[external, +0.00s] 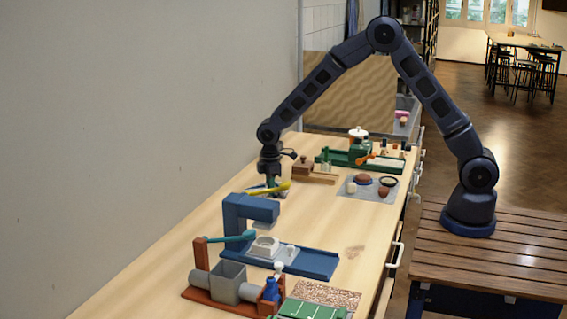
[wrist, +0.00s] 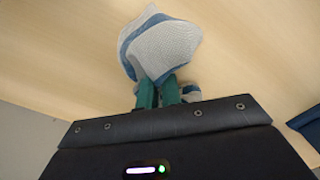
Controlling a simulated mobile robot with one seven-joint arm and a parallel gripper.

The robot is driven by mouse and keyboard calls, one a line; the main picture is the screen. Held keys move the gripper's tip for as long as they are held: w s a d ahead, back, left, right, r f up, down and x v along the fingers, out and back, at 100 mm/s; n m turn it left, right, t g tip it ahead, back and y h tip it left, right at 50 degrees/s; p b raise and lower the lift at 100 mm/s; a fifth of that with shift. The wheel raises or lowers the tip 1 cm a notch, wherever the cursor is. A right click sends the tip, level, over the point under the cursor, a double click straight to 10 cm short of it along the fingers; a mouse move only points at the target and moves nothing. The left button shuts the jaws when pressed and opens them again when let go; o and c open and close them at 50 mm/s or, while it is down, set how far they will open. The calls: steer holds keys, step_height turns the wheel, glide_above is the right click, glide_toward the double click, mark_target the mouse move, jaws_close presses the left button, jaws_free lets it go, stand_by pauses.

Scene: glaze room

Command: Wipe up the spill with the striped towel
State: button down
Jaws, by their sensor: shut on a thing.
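The striped towel (wrist: 160,42), pale grey-white with blue bands, is bunched in my gripper (wrist: 158,92). The green fingers are shut on it, and its loose part spreads beyond the fingertips over the wood. A small blue and white bit shows beside the fingers. In the external view my gripper (external: 273,186) is low over the counter, behind the blue press; the towel is mostly hidden there. A faint brownish patch (external: 352,252), which looks like the spill, lies on the counter right of the blue press, well apart from my gripper.
The blue press (external: 250,212) with a teal lever stands in front of my gripper. A yellow bar (external: 270,188) is close beside it. A grey mat (external: 352,190) with small items and a green rack (external: 340,158) are behind. The counter around the patch is mostly bare.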

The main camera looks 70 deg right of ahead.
mark_target(285, 199)
steer(key=s, duration=0.3)
steer(key=shift+s, duration=0.15)
steer(key=shift+s+f, duration=0.25)
steer(key=shift+s, duration=0.85)
step_height(285, 199, up, 11)
steer(key=shift+w, duration=0.15)
steer(key=a, duration=1)
steer(key=shift+f, duration=4.6)
